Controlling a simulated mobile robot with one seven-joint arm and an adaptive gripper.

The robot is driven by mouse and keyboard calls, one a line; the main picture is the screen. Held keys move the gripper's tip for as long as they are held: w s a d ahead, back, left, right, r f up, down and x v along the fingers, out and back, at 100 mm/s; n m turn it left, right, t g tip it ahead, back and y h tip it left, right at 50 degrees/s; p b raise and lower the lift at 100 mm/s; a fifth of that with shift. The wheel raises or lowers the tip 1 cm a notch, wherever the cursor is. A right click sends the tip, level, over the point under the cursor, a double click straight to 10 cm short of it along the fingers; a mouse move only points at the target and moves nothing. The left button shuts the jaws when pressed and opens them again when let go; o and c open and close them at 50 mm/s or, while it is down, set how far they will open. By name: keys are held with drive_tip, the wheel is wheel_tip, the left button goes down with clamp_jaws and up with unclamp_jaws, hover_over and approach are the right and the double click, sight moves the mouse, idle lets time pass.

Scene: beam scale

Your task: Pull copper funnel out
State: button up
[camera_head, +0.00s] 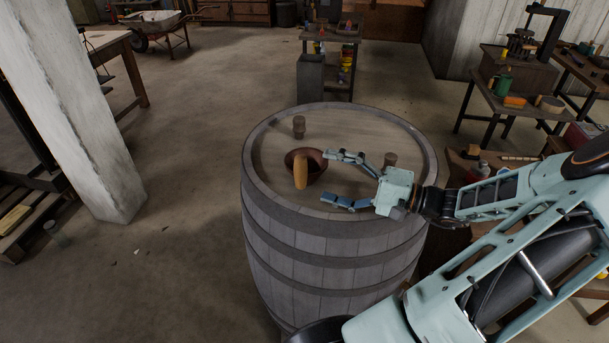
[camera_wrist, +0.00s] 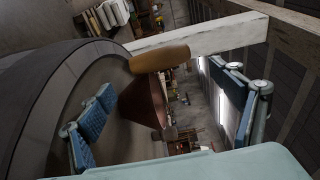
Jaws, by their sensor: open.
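The copper funnel (camera_head: 317,160) sits on top of the wooden barrel (camera_head: 262,163), left of my gripper. A tan wooden, handle-like piece (camera_head: 300,173) stands at its near side; whether the two are joined I cannot tell. The funnel's underside is hidden.
Two small dark cylinders stand on the barrel top, one at the back left (camera_head: 299,127) and one behind my gripper (camera_head: 390,160). A white post (camera_head: 75,100) stands to the left. Cluttered benches are at the right. The barrel top's front left is clear.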

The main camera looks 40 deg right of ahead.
sight(303, 169)
drive_tip(key=p+x, duration=0.1)
drive_tip(key=x, duration=0.5)
drive_tip(key=shift+w+a+r, duration=0.1)
drive_tip(key=shift+w, duration=0.1)
drive_tip(key=shift+c, duration=0.2)
drive_tip(key=c, duration=1.5)
